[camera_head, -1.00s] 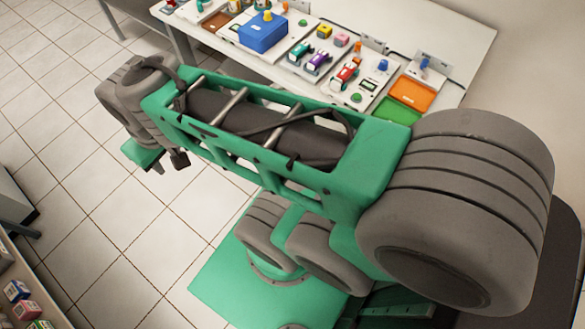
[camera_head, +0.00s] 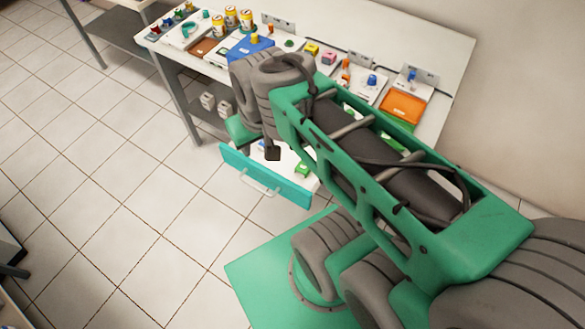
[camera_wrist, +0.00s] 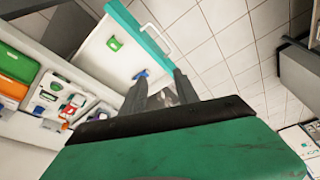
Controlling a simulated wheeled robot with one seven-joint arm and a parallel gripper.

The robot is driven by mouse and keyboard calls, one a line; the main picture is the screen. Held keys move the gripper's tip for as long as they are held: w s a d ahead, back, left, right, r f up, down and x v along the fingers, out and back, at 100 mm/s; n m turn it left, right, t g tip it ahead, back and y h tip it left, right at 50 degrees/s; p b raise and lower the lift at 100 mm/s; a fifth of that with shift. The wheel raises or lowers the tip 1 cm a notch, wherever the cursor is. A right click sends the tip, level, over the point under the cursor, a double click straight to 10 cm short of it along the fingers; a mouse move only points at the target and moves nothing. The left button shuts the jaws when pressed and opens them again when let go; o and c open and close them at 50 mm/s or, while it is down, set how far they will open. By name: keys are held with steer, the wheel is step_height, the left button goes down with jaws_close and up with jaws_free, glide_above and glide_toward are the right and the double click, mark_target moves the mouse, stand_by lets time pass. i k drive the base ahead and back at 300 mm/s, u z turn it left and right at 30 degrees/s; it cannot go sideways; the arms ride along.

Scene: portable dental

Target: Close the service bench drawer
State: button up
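The service bench drawer is pulled out, its teal front (camera_head: 265,178) and pale bar handle (camera_head: 258,183) facing the open floor. In the wrist view the teal front (camera_wrist: 138,30) and handle (camera_wrist: 157,40) show beyond my fingers. The white drawer inside (camera_wrist: 107,57) holds a green item (camera_wrist: 114,43) and a blue item (camera_wrist: 140,73). My gripper (camera_wrist: 162,92) has two dark fingers apart with nothing seen held between them. In the head view a dark finger (camera_head: 272,153) shows over the drawer; the rest is hidden by my arm.
The white bench top (camera_head: 455,60) carries a blue box (camera_head: 248,48), an orange tray (camera_head: 402,106) and several small parts. Small white boxes (camera_head: 216,103) sit on a shelf below. The tiled floor (camera_head: 150,215) before the drawer is clear.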

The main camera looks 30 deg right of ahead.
mark_target(280, 177)
steer(key=u, duration=0.4)
steer(key=k, duration=1.15)
steer(key=u, duration=0.65)
steer(key=i, duration=0.9)
steer(key=u, duration=0.75)
